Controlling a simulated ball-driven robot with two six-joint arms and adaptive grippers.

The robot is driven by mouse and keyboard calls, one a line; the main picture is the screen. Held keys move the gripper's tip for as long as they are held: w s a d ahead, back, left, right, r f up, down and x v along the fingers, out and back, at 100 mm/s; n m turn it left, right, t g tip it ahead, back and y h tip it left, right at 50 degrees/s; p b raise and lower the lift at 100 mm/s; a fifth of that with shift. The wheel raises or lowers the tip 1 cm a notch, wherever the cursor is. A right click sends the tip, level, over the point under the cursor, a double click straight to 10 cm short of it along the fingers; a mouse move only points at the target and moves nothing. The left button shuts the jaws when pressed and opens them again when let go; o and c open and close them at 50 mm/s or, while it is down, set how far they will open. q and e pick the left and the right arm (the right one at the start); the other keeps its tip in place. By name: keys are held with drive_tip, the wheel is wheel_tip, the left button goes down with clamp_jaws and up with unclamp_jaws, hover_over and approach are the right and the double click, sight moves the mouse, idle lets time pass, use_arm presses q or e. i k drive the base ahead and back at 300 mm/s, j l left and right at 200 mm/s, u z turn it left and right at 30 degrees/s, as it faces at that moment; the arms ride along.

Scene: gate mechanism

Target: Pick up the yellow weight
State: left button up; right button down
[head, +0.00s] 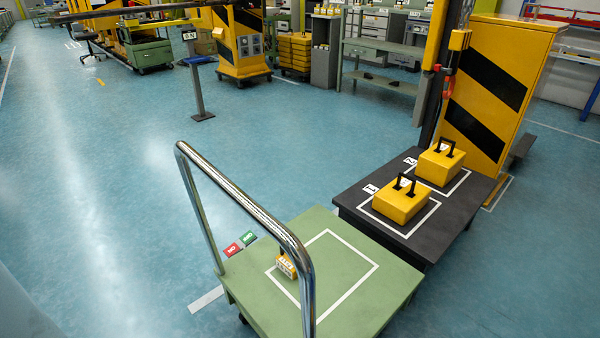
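Two yellow block weights with black handles rest on a dark grey platform (418,238) at the right. The nearer yellow weight (398,207) sits inside a white outlined square beside a tag that looks like 1. The farther yellow weight (436,170) sits in a second white outline beside a tag that looks like 2. A small yellow and white block (286,266) stands on the green cart (345,303), at the left edge of its white outline. Neither of my grippers is in view.
The cart's chrome handle (247,203) arches up at its left. Red (232,249) and green (248,238) tags lie beside the cart. A yellow-black striped cabinet (497,85) stands behind the platform. A thin post (197,90) stands farther back. The blue floor at left is clear.

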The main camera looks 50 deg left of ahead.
sight(283, 261)
drive_tip(key=u, duration=1.55)
drive_tip(key=i+j, duration=0.25)
drive_tip(key=j, duration=0.2)
drive_tip(key=i+j, duration=0.3)
drive_tip(key=j, duration=0.15)
